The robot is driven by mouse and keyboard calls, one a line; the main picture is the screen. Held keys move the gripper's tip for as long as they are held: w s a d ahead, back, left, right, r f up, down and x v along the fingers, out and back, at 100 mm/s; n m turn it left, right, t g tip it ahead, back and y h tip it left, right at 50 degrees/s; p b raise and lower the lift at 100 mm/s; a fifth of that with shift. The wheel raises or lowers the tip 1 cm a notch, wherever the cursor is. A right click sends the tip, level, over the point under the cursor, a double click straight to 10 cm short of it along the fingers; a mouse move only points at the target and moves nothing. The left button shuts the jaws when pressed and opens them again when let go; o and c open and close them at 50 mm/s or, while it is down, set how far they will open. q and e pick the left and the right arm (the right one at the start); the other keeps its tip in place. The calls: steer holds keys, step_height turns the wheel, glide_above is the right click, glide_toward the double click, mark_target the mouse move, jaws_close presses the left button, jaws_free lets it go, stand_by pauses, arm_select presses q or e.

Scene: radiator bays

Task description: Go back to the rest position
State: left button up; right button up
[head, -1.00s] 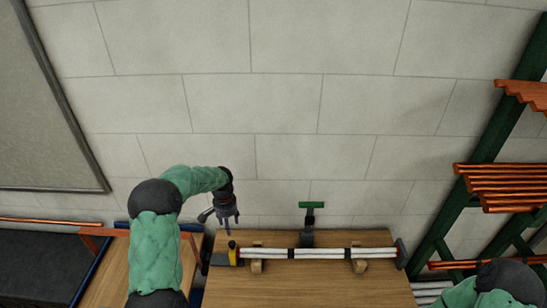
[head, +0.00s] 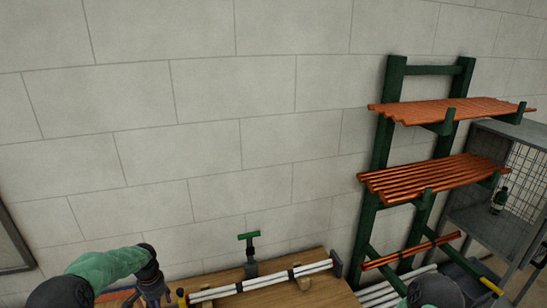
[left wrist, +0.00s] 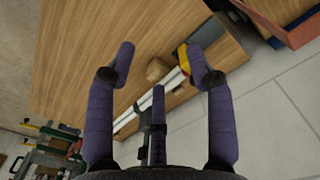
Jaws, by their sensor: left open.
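My left gripper (head: 158,297) is low at the left of the head view, partly cut off by the bottom edge. In the left wrist view its fingers (left wrist: 162,62) are spread, with nothing between the tips. White pipes (head: 268,281) lie on the wooden bench (head: 225,284), a little to the right of the gripper in the head view. They also show in the left wrist view (left wrist: 170,82), past the fingers. My right arm shows only as a shoulder at the bottom right; its gripper is out of view.
A green T-handle tool (head: 249,255) stands behind the pipes. A green rack (head: 382,150) with copper pipes (head: 430,178) on its shelves stands at the right. Beyond it is a grey mesh cabinet (head: 490,215) with a dark green bottle (head: 500,201). The wall above the bench is bare.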

arm_select(q)
steer(key=s+d+f+n+h, duration=0.1)
steer(key=s+d+f+h, duration=0.1)
steer(key=s+d+f, duration=0.55)
steer(key=s+d+f+h, duration=0.1)
steer(key=s+d+f, duration=0.4)
steer(key=d+f, duration=0.4)
steer(key=s+d+f+n, duration=0.1)
steer(key=s+d, duration=0.3)
steer(key=s, duration=0.3)
steer(key=s+d+n+h, duration=0.1)
steer(key=s+d, duration=0.2)
steer(key=s, duration=0.3)
steer(key=s+d+f+n, duration=0.1)
steer(key=s+d, duration=0.3)
steer(key=s, duration=0.3)
step_height(320, 180, down, 16)
steer(key=w+d+b, duration=0.1)
steer(key=w+b, duration=0.1)
steer(key=b, duration=1.5)
steer(key=shift+w+r+m, duration=0.25)
steer(key=shift+w+m, duration=0.05)
steer(key=shift+w, duration=0.05)
arm_select(e)
step_height(320, 180, down, 17)
steer(key=shift+f, duration=0.2)
